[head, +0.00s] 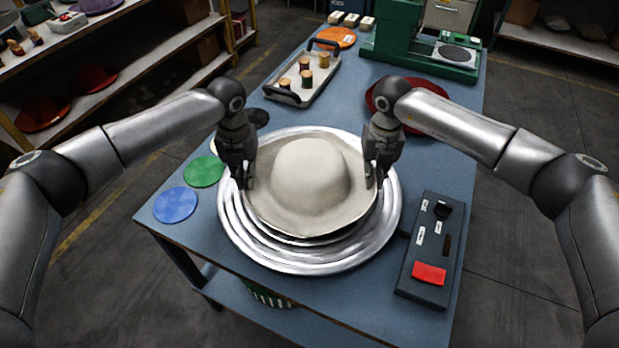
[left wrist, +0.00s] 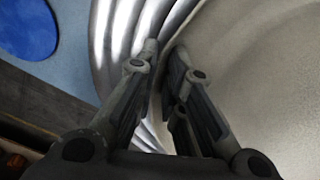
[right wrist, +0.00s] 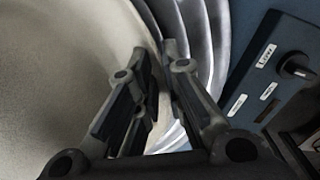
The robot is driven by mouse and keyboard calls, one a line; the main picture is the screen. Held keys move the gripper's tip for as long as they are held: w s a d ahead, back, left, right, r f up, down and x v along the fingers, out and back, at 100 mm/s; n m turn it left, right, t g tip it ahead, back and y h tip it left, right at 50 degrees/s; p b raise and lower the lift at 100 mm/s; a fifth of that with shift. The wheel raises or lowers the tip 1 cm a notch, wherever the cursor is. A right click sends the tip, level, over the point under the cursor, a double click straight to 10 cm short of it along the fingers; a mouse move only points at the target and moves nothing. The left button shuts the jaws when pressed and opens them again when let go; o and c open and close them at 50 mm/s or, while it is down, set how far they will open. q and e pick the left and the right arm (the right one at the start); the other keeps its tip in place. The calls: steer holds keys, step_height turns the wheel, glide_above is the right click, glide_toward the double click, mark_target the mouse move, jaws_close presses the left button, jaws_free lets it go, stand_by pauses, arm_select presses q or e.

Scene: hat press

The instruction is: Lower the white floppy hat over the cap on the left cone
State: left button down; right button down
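The white floppy hat (head: 310,172) is crown up above a wide stack of shiny metal rings (head: 285,262) in the middle of the table. Its brim is wavy and hides what lies under it; no cone or cap shows. My left gripper (head: 248,180) is shut on the brim's left edge. In the left wrist view, its fingers (left wrist: 163,55) close on either side of the brim (left wrist: 240,60). My right gripper (head: 373,178) is shut on the right edge. In the right wrist view, its fingers (right wrist: 160,52) straddle the brim (right wrist: 70,60).
A control box (head: 430,250) with a red button stands at the right. Blue (head: 175,205) and green (head: 204,171) discs lie at the left. Behind are a tray of spools (head: 303,75), a red hat (head: 432,105) and a green machine (head: 410,45).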

arm_select(q)
steer(key=shift+r, duration=0.2)
arm_select(e)
steer(key=shift+r, duration=0.2)
